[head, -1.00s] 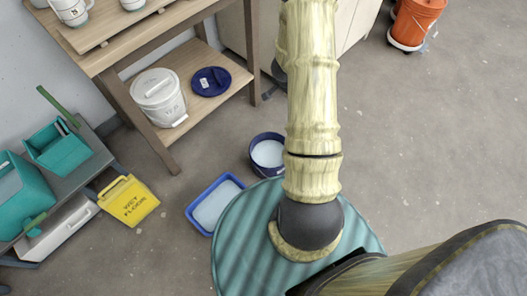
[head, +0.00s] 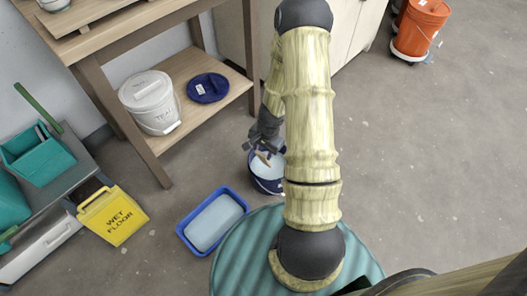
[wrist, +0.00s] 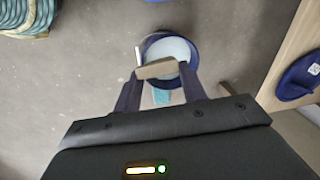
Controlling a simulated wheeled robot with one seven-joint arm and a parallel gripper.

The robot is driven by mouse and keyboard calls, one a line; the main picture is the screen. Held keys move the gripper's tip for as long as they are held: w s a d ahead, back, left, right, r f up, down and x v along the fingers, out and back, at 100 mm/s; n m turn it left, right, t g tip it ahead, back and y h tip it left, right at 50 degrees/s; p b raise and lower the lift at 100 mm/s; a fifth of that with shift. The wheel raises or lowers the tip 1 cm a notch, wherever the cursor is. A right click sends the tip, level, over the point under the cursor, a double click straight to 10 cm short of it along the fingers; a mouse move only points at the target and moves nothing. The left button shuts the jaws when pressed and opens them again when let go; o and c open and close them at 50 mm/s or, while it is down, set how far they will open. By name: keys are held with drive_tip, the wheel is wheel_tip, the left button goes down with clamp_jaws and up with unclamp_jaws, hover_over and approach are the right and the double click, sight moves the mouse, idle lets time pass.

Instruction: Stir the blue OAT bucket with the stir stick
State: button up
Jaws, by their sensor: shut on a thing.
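The dark blue bucket (head: 267,184) stands on the floor beside my base, open, with pale glaze inside. It also shows in the wrist view (wrist: 189,40). No lettering is readable on it. My gripper (head: 264,145) is above the bucket's mouth, partly hidden by my arm in the head view. In the wrist view my gripper (wrist: 160,72) is shut on the tan stir stick (wrist: 157,68), seen nearly end-on over the pale glaze. The stick also shows in the head view (head: 262,157). I cannot tell whether its lower end touches the glaze.
A blue tray (head: 183,237) lies left of the bucket. A wooden shelf unit (head: 158,143) holds a white lidded bucket (head: 150,103) and a dark blue lid (head: 208,88). A yellow wet-floor sign (head: 112,216) is at left. An orange bucket (head: 421,28) stands far right. The right floor is clear.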

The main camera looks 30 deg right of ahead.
drive_tip(key=shift+w+d+f+b, duration=1.05)
drive_tip(key=shift+f+b, duration=0.4)
drive_tip(key=shift+f, duration=1.9)
drive_tip(key=shift+w+d+f+b, duration=0.95)
drive_tip(key=shift+f+b, duration=0.55)
drive_tip(key=shift+f, duration=1.85)
drive_tip(key=shift+w+d+f+b, duration=1.05)
drive_tip(key=shift+f+b, duration=0.4)
drive_tip(key=shift+f, duration=1.9)
drive_tip(key=shift+a, duration=0.1)
